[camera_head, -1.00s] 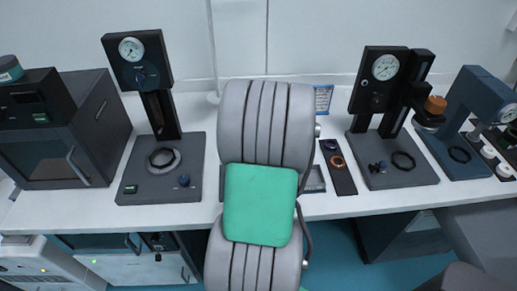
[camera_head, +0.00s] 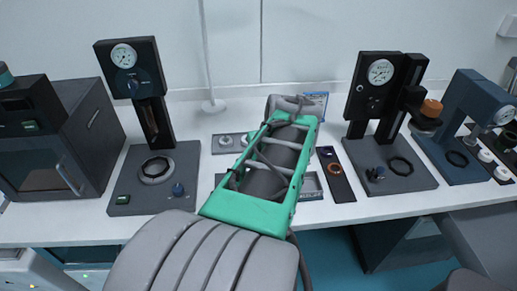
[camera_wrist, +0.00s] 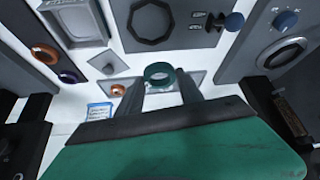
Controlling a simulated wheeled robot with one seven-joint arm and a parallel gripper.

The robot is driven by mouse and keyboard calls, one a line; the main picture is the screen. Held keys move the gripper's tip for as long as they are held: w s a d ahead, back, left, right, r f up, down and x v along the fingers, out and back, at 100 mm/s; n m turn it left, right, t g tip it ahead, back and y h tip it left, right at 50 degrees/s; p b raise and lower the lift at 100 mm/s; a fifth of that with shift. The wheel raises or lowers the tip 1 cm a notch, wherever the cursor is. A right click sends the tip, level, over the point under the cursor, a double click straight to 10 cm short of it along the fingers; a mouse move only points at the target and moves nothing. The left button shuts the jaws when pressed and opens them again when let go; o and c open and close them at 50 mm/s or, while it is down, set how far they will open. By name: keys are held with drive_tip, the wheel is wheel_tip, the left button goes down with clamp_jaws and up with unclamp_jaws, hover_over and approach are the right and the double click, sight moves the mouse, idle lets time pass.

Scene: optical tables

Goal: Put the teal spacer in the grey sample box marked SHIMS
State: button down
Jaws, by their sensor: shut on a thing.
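The teal spacer (camera_wrist: 159,73) is a small ring between the two fingertips of my gripper (camera_wrist: 161,82) in the wrist view. The fingers are shut on it, above or at a grey tray (camera_wrist: 195,80); I cannot tell whether it touches the tray. A grey open box (camera_wrist: 76,18) is at the top left of the wrist view. It also shows in the head view (camera_head: 312,187), partly behind my arm. Its marking is too small to read. In the head view my arm hides the fingers.
A dark strip (camera_head: 335,172) with orange and purple rings lies right of the box. A gauge stand (camera_head: 140,100) stands left and another (camera_head: 385,100) right. A grey plate with a dark octagonal ring (camera_wrist: 150,22) is beside the box in the wrist view. A slim pole (camera_head: 208,50) stands behind.

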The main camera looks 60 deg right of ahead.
drive_tip(key=w+a+f+n+y, duration=0.1)
drive_tip(key=w+a+n, duration=0.1)
drive_tip(key=w+a, duration=0.3)
drive_tip(key=w+a+n+y, duration=0.1)
drive_tip(key=w+a, duration=0.4)
drive_tip(key=a, duration=0.6)
drive_tip(key=w+a+f+n+t, duration=0.1)
drive_tip(key=w+a+n, duration=0.1)
drive_tip(key=w+a, duration=0.4)
drive_tip(key=shift+a+f+n+y, duration=0.15)
drive_tip(key=shift+a+y, duration=0.05)
drive_tip(key=shift+a, duration=0.35)
drive_tip(key=shift+a+f+n+y, duration=0.15)
drive_tip(key=shift+a+y, duration=0.05)
drive_tip(key=shift+a, duration=0.3)
drive_tip(key=w+a+f+n, duration=0.1)
drive_tip(key=a, duration=0.8)
drive_tip(key=shift+a+n+y, duration=0.25)
drive_tip(key=shift+n+y, duration=0.15)
drive_tip(key=shift+w, duration=0.1)
